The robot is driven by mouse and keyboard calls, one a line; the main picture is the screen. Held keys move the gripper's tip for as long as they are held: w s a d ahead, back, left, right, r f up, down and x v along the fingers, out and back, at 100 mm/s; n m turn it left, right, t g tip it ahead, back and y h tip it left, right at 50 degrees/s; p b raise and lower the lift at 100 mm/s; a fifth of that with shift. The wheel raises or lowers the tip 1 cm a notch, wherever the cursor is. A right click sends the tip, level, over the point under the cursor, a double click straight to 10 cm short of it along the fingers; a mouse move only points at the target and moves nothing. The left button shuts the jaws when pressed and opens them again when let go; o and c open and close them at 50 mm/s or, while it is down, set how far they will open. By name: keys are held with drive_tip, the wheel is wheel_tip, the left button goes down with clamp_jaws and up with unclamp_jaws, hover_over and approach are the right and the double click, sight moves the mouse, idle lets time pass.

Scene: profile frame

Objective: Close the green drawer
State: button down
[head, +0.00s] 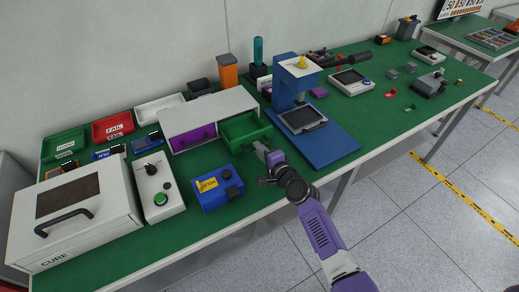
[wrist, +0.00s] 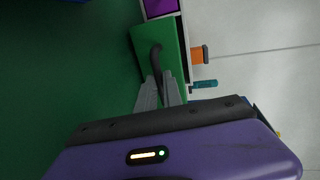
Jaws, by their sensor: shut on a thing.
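The green drawer (head: 243,129) sticks out of the right side of the white drawer cabinet (head: 222,106) and stands open, its inside showing in the head view. In the wrist view its green front (wrist: 173,45) carries a dark handle (wrist: 155,60). My gripper (head: 268,155) is at the drawer's front. In the wrist view my gripper (wrist: 160,88) has its fingers shut on the handle. The exact contact at the fingertips is small and partly hidden.
A purple drawer (head: 194,138) sits flush left of the green one. A blue box (head: 218,188) lies in front on the green table. A blue press-like stand (head: 318,140) stands close on the right. A white CURE box (head: 75,212) is at the left.

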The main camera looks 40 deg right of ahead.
sight(253, 137)
idle(0.9)
drive_tip(key=b+x, duration=0.1)
drive_tip(key=x, duration=0.2)
drive_tip(key=r+b+x, duration=0.1)
drive_tip(key=x, duration=0.3)
drive_tip(key=r+b+x, duration=0.1)
drive_tip(key=x, duration=0.3)
drive_tip(key=shift+w+d, duration=0.25)
drive_tip(key=shift+w, duration=0.15)
drive_tip(key=c, duration=1.5)
unclamp_jaws()
drive_tip(key=shift+r, duration=0.1)
drive_tip(key=shift+s+a, duration=0.1)
drive_tip(key=shift+p+v, duration=0.75)
drive_tip(key=shift+v, duration=3.05)
